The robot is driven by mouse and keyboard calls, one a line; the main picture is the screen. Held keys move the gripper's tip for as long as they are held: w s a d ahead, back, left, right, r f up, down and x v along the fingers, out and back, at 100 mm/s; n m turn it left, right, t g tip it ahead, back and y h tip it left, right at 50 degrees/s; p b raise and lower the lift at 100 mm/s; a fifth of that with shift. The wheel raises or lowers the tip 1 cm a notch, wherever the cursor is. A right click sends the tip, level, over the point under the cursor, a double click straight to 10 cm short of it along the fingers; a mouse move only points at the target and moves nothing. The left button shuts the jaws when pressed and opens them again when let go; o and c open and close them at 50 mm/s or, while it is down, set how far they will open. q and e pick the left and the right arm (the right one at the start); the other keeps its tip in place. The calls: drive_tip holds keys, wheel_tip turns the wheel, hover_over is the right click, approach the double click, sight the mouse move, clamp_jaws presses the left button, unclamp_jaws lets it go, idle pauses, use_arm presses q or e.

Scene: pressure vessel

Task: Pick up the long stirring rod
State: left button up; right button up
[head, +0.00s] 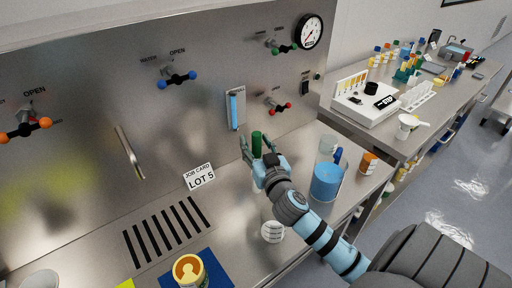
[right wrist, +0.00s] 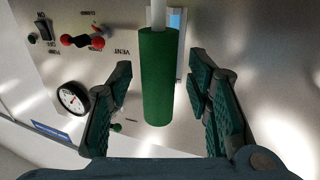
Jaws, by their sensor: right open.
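The stirring rod shows a thick green handle (right wrist: 158,85) and a thin white shaft (right wrist: 157,14) running out of the top of the right wrist view. In the head view the green handle (head: 257,144) is upright in front of the steel panel. My right gripper (head: 256,147) is open, with its fingers on either side of the handle. In the right wrist view, gaps show between the handle and both finger pads of the gripper (right wrist: 160,80). The rod's lower end is hidden in the head view. My left gripper is not in view.
A beaker of blue liquid (head: 326,182) stands right of my right forearm, beside an orange-labelled jar (head: 368,162). Valve handles, a gauge (head: 311,31) and a blue level tube (head: 235,110) are on the panel behind. A lot card (head: 199,177) and slotted vent (head: 166,233) lie left.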

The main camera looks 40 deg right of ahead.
drive_tip(key=shift+s, duration=0.1)
drive_tip(key=shift+c, duration=1.3)
clamp_jaws()
